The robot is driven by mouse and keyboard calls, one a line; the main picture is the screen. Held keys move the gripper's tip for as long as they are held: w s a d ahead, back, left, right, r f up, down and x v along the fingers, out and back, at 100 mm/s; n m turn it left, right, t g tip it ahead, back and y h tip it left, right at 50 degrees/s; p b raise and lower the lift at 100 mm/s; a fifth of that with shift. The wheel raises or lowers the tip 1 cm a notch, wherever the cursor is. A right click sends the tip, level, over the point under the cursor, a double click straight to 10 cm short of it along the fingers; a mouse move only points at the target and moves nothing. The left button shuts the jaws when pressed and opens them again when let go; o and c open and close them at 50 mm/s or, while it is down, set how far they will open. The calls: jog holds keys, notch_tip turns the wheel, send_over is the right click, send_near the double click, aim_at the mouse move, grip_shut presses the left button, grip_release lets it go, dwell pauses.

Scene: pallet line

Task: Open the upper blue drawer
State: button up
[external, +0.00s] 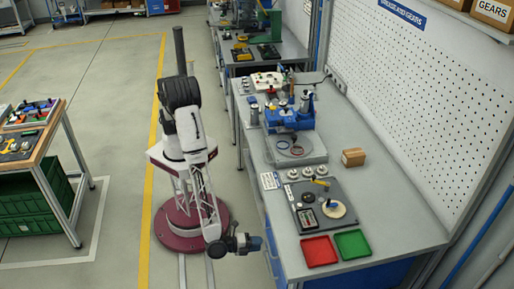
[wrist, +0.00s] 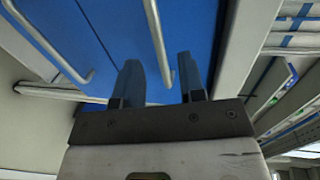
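In the wrist view, two blue drawer fronts fill the upper middle. The front nearer the grey bench edge, which looks like the upper blue drawer (wrist: 195,28), has a pale bar handle (wrist: 156,35). My gripper (wrist: 160,80) is open, its two dark fingers apart, with the handle's bent end showing between them. I cannot tell whether the fingers reach around the bar or stop short of it. The drawer looks shut. In the external view my gripper (external: 258,243) is low beside the bench's left side, and the drawer fronts are mostly hidden under the top.
The other blue drawer (wrist: 105,20) has its own bar handle (wrist: 48,42). The grey workbench (external: 385,215) overhangs beside my gripper and carries a red tray (external: 319,251), a green tray (external: 352,244) and a dark parts board (external: 325,188).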

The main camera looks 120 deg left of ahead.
aim_at(268, 243)
jog(key=shift+x, duration=2.6)
grip_shut()
